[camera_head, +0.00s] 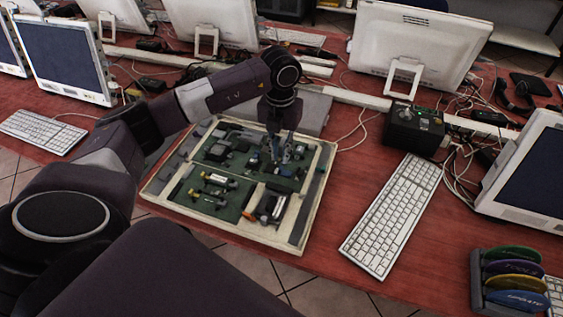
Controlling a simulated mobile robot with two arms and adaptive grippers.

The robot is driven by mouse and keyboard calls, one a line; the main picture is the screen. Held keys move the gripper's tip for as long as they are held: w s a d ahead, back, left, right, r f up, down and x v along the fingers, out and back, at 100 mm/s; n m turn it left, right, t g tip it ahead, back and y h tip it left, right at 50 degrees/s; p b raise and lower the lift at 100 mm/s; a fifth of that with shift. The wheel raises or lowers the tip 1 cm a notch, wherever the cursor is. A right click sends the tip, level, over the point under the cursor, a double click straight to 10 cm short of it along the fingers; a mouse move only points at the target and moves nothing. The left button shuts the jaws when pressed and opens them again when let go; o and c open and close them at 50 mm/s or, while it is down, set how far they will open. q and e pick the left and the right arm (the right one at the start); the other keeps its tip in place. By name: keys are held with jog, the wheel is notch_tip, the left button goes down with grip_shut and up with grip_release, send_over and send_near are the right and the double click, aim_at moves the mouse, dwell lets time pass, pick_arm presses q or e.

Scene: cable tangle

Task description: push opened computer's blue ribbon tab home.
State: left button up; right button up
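The opened computer (316,183) lies flat on the red table, a pale open case with a green board, several connectors and small parts inside. My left arm reaches over it from the left. The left gripper (277,157) points down over the upper right part of the board, its fingertips close to the parts there. Whether the fingers are open or shut, or touch anything, is too small to tell. I cannot make out the blue ribbon tab; it may be hidden at the fingers. My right gripper is not in view.
A white keyboard (391,215) lies right of the case, with bare red table between. A black box (414,131) with a green top stands behind it. Monitors (413,45) and loose cables fill the back. A rack of coloured discs (513,281) stands at front right.

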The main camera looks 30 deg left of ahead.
aim_at(281, 168)
pick_arm(q)
notch_tip(281, 168, down, 4)
jog(key=shift+f+p, duration=0.3)
jog(key=shift+f, duration=0.25)
grip_shut()
jog(key=shift+w+d, duration=0.2)
jog(key=shift+d, duration=0.65)
grip_release()
jog(key=shift+r, duration=0.15)
